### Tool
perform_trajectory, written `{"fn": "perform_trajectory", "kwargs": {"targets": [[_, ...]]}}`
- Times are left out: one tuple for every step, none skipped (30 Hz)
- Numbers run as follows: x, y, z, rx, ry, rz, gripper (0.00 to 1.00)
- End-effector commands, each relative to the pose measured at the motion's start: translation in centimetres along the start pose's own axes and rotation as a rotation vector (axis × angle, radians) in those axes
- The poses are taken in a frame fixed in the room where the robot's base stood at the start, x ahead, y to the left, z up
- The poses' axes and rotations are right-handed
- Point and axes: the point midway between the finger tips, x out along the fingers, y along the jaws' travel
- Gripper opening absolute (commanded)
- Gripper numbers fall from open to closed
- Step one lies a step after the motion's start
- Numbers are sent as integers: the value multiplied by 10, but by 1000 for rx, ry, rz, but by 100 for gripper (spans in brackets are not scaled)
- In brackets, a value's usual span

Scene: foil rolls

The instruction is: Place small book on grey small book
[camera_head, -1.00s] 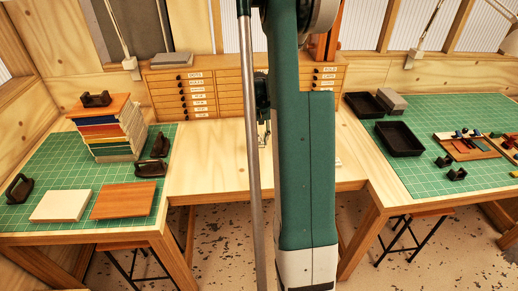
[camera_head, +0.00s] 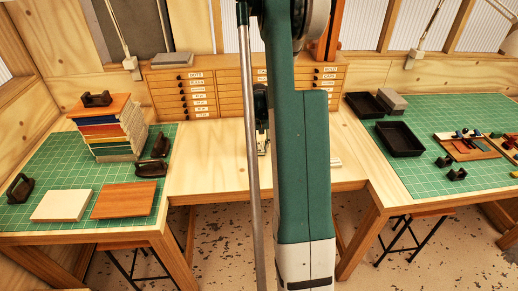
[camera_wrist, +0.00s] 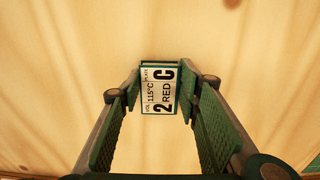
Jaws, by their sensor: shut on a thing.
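The small book, with teal edges and a white label reading "2 RED C", shows in the wrist view (camera_wrist: 158,90). It sits between the fingertips of my gripper (camera_wrist: 162,98), which is shut on it. Pale wood lies behind it; I cannot tell whether it touches the wood. In the head view, my gripper (camera_head: 263,148) is over the middle table, partly hidden by my arm, and the held book is not clear there. A grey book-like block (camera_head: 172,59) lies on top of the drawer cabinet. A small pale thing (camera_head: 336,162) lies right of my arm; I cannot tell what it is.
The wooden drawer cabinet (camera_head: 200,95) stands behind the middle table (camera_head: 208,160). On the left green mat (camera_head: 70,165) are a book stack (camera_head: 110,130), two flat boards and dark tools. Black trays (camera_head: 400,138) stand on the right. The middle table is mostly clear.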

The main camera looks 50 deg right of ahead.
Motion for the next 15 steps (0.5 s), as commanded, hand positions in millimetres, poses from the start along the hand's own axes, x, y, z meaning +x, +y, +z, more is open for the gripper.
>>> {"fn": "perform_trajectory", "kwargs": {"targets": [[2,0,0,0,0,0,21],[2,0,0,0,0,0,21],[2,0,0,0,0,0,21],[2,0,0,0,0,0,21],[2,0,0,0,0,0,21],[2,0,0,0,0,0,21],[2,0,0,0,0,0,21],[2,0,0,0,0,0,21],[2,0,0,0,0,0,21],[2,0,0,0,0,0,21],[3,0,0,0,0,0,21],[4,0,0,0,0,0,21],[5,0,0,0,0,0,21],[5,0,0,0,0,0,21],[6,0,0,0,0,0,21]]}}
